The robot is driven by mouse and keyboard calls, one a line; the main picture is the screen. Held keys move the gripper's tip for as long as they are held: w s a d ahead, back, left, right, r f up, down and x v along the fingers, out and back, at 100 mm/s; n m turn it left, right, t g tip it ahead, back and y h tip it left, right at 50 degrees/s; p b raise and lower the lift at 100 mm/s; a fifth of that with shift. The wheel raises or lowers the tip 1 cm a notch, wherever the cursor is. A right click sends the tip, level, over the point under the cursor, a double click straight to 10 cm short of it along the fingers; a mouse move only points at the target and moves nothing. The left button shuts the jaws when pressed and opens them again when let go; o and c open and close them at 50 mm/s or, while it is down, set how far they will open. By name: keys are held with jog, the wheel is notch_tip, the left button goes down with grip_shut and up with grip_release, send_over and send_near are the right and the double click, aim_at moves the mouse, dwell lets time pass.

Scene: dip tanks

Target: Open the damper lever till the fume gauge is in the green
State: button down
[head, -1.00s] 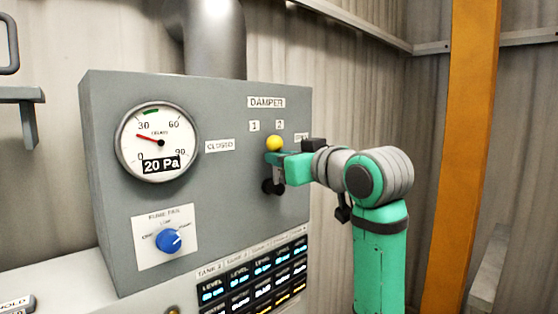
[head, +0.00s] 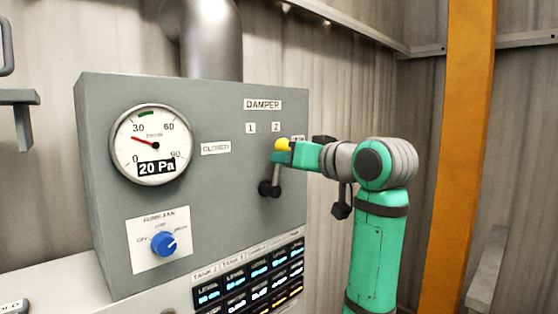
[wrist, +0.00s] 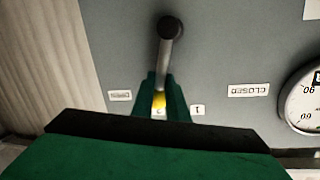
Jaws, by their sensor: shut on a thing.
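The damper lever (head: 275,178) stands on the grey panel, tilted slightly right of upright, its yellow knob (head: 282,145) just below the "2" label. My gripper (head: 283,156) is shut on the lever at its knob. In the wrist view the lever (wrist: 168,45) runs down between my fingers (wrist: 160,97), with the yellow knob (wrist: 159,99) between them. The fume gauge (head: 151,145) reads 20 Pa, its red needle left of the 30 mark. The green band (head: 146,114) is at the top of the dial, clockwise of the needle.
A "CLOSED" label (head: 216,148) lies left of the lever; the "OPEN" label is partly hidden behind my gripper. A blue fan knob (head: 163,244) sits below the gauge. Rows of lit tank displays (head: 250,280) lie below the lever. An orange post (head: 460,150) stands right of my arm.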

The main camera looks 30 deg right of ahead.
jog(key=shift+s+r, duration=0.15)
jog(key=shift+r, duration=0.45)
jog(key=c, duration=1.5)
grip_release()
jog(key=shift+c, duration=0.2)
jog(key=shift+f, duration=0.15)
jog(key=s+r, duration=0.1)
jog(key=s, duration=0.9)
jog(key=shift+s, duration=0.4)
